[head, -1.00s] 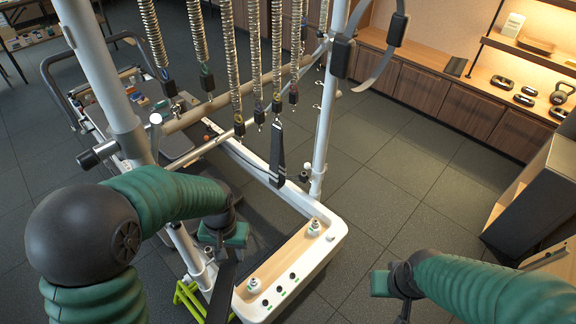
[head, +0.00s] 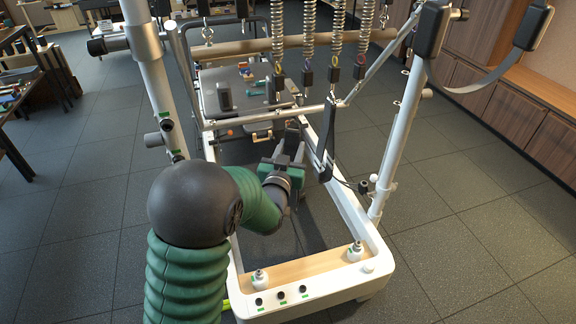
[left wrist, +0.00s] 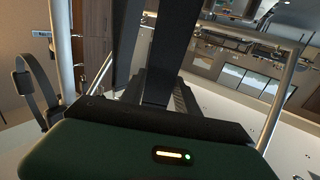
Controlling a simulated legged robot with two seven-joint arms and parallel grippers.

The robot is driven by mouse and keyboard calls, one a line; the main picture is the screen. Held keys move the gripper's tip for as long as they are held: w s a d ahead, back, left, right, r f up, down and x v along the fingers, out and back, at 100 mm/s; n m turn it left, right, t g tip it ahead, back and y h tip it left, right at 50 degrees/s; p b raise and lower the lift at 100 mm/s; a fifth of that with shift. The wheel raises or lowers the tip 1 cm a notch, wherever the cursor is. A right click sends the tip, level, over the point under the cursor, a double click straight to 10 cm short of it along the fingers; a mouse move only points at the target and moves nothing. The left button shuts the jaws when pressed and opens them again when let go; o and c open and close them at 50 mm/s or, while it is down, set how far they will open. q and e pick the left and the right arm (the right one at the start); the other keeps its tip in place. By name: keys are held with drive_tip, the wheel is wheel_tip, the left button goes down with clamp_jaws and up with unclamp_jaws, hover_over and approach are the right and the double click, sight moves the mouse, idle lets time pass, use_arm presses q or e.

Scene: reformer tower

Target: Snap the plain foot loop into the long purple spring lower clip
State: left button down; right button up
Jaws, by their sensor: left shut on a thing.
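My left gripper (head: 293,143) is over the tower's frame and shut on a black strap, which looks like the plain foot loop. The strap (left wrist: 156,50) stands between the dark fingers in the left wrist view; its far end is hidden. Several coiled springs hang at the top of the head view, with black lower clips, including one clip (head: 307,76) up and right of my gripper. Small coloured rings sit above the clips; I cannot tell surely which is purple. A black foot loop with pale stripes (head: 327,145) hangs just right of my gripper. My right gripper is out of view.
The white base frame (head: 352,215) surrounds the space below my left arm. A white upright (head: 397,140) stands at the right and another (head: 150,75) at the left. A cross bar (head: 265,117) runs behind my gripper. The floor at right is clear.

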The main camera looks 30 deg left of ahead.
use_arm(q)
drive_tip(key=shift+s+d+r, duration=0.25)
drive_tip(key=shift+d+r, duration=0.25)
drive_tip(key=shift+r, duration=0.25)
drive_tip(key=shift+a+f, duration=0.15)
drive_tip(key=shift+a, duration=0.2)
drive_tip(key=shift+a+f, duration=0.3)
drive_tip(key=shift+a, duration=0.2)
drive_tip(key=shift+a+f, duration=0.25)
drive_tip(key=shift+a, duration=0.25)
drive_tip(key=shift+w+a+r, duration=0.1)
drive_tip(key=shift+w, duration=0.15)
drive_tip(key=w, duration=0.1)
drive_tip(key=w+d, duration=0.1)
drive_tip(key=w+d+r, duration=0.1)
drive_tip(key=w, duration=0.1)
drive_tip(key=shift+d, duration=0.1)
drive_tip(key=w, duration=0.3)
drive_tip(key=shift+w+r, duration=0.1)
drive_tip(key=shift+w, duration=0.1)
drive_tip(key=c, duration=1.5)
unclamp_jaws()
drive_tip(key=shift+c, duration=0.2)
drive_tip(key=shift+a, duration=0.4)
clamp_jaws()
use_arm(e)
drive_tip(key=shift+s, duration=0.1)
